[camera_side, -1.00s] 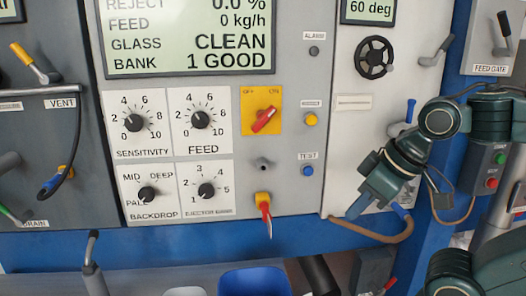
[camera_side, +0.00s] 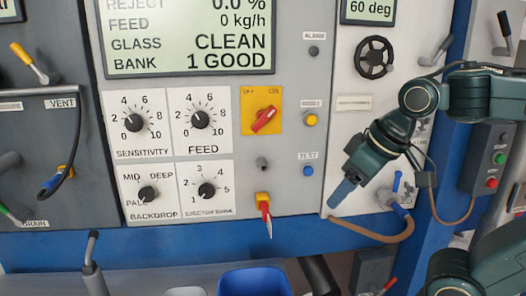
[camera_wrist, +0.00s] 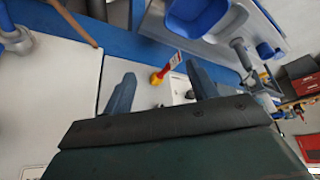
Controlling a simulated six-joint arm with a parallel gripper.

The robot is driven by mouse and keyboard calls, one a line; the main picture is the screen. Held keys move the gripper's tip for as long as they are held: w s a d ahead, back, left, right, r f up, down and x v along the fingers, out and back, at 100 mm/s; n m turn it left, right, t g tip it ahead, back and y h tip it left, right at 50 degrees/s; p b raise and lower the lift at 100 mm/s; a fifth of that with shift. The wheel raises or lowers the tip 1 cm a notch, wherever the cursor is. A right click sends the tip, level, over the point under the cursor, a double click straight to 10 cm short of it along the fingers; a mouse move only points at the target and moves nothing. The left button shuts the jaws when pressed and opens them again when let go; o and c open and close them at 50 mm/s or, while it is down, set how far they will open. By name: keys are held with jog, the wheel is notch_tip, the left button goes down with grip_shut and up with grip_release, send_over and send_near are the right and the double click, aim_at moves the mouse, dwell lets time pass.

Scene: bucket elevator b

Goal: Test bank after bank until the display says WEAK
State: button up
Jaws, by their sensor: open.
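The display (camera_side: 188,38) in the side view reads REJECT 0.0 %, FEED 0 kg/h, GLASS CLEAN and BANK 1 GOOD. The blue TEST button (camera_side: 308,171) is on the panel's right part. The ejector bank knob (camera_side: 206,190) sits lower on the panel, in a dial marked with numbers up to 5. My gripper (camera_side: 337,203) is to the right of and below the TEST button, apart from it, in front of the white panel. In the wrist view my gripper (camera_wrist: 160,95) has its blue fingers spread and nothing between them.
A red-tagged key in a yellow lock (camera_side: 264,203) is below the button; it also shows in the wrist view (camera_wrist: 158,78). A red switch (camera_side: 265,119) on a yellow plate and a yellow button (camera_side: 311,119) are above. A brown hose (camera_side: 375,236) curves below my gripper.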

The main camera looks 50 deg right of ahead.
jog(key=w+d+r+m+h, duration=0.1)
jog(key=w+r+m, duration=0.1)
jog(key=w+r, duration=0.45)
jog(key=m+g+h, duration=0.2)
jog(key=m, duration=0.4)
send_over(206, 186)
jog(key=s+a, duration=0.4)
notch_tip(206, 186, down, 2)
jog(key=shift+w+d+f, duration=0.1)
jog(key=shift+w+f, duration=0.05)
jog(key=shift+d+f, duration=0.1)
jog(key=shift+f, duration=0.05)
jog(key=x, duration=1.3)
jog(key=shift+f, duration=0.3)
